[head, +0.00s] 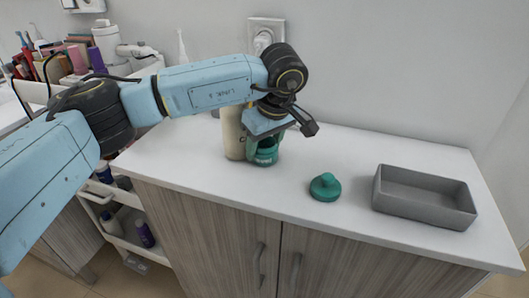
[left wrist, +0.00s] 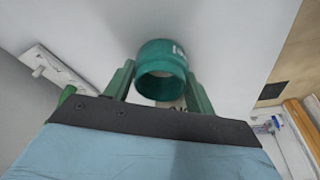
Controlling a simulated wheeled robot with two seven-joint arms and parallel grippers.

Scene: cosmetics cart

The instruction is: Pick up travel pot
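The travel pot, a teal round open-topped pot (head: 266,157), stands on the white counter below my left gripper. It also shows in the left wrist view (left wrist: 160,62), with its dark open mouth facing the camera and a small white label on its side. My left gripper (left wrist: 161,75) is open, with one green finger on each side of the pot. I cannot tell whether the fingers touch it. In the head view, the wrist partly hides the pot. My right gripper is out of view.
A teal lid-like piece with a knob (head: 325,187) lies right of the pot. A grey rectangular tray (head: 424,208) stands further right. A cream cylinder (head: 233,135) stands close to the pot's left.

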